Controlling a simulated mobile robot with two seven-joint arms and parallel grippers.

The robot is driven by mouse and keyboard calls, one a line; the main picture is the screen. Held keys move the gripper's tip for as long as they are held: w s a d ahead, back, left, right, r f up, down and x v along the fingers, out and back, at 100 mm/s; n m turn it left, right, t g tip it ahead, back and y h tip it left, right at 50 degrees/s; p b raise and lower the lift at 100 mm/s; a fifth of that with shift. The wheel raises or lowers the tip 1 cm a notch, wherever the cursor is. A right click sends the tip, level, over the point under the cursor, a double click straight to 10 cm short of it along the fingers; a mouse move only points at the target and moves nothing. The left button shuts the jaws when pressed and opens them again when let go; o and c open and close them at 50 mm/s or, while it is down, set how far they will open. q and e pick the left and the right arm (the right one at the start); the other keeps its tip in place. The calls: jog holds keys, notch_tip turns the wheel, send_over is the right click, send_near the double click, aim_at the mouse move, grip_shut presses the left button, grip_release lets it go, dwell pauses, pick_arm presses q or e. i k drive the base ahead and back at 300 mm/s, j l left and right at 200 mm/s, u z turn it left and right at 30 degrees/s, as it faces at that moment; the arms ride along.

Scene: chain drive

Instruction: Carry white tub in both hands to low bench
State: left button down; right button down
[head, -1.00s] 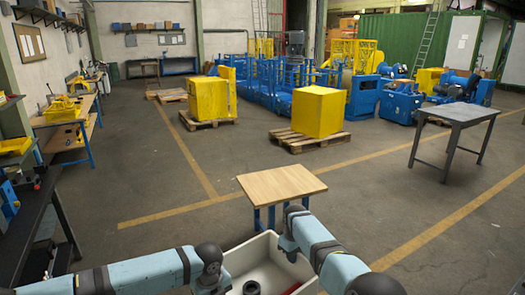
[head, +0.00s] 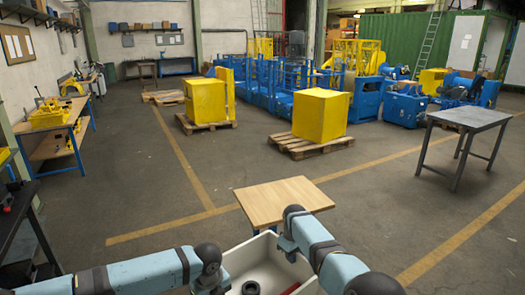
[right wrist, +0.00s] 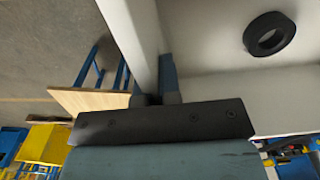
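The white tub (head: 262,258) is low in the head view, level between my two arms. A black ring (head: 250,288) and a red item (head: 291,288) lie in it; the ring also shows in the right wrist view (right wrist: 270,34). My right gripper (head: 289,246) is shut on the tub's wall, with its fingers (right wrist: 157,97) either side of the rim. My left gripper (head: 214,281) is at the tub's left wall, its fingertips hidden by the wrist. The low bench (head: 283,200), with a wooden top and blue legs, stands just beyond the tub; its top is bare.
A grey table (head: 468,118) stands to the right. Yellow boxes on pallets (head: 320,115) (head: 207,101) stand farther ahead. Workbenches (head: 50,118) line the left wall. The floor around the low bench is clear.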

aim_at(283, 197)
jog(key=i, duration=2.95)
jog(key=i+z, duration=0.1)
jog(key=i, duration=0.55)
jog(key=z, duration=0.45)
